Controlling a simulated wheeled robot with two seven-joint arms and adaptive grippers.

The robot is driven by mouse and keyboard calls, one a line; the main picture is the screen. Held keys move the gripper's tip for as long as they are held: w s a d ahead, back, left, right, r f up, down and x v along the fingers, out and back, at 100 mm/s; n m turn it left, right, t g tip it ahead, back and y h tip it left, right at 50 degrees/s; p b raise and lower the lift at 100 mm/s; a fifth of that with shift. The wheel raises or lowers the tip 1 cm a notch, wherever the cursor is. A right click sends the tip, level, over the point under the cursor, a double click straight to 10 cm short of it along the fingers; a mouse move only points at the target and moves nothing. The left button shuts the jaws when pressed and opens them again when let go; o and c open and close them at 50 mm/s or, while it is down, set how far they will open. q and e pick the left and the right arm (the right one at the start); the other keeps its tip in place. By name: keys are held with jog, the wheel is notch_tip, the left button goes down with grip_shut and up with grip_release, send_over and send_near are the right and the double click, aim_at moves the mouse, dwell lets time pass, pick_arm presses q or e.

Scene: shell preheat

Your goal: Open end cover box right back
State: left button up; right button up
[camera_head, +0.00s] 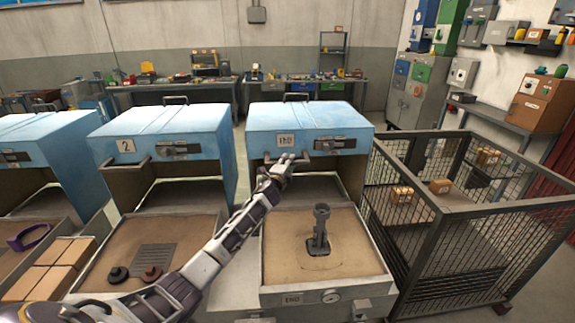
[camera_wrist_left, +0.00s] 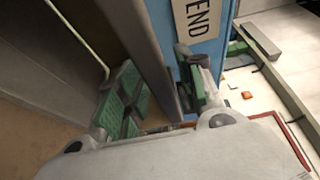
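The END cover (camera_head: 310,118) is a light blue box-shaped hood with an END label, standing at the back of its sand bed (camera_head: 285,255). A dark opening shows below its front. My left gripper (camera_head: 283,164) is at the hood's lower front edge, left of centre, beside a front handle bar. My right gripper is in neither view.
A dark upright fitting (camera_head: 320,232) stands in the sand bed under my arm's right side. A similar blue hood (camera_head: 165,130) marked 2 stands to the left. A wire mesh cage (camera_head: 440,240) with small boxes is close on the right. Workbenches line the back wall.

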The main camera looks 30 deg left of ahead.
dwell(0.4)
pick_arm(q)
jog(key=shift+s, duration=0.2)
jog(key=s+d, duration=0.2)
jog(key=s, duration=0.9)
jog(key=shift+s, duration=0.2)
dwell(0.3)
dwell(0.5)
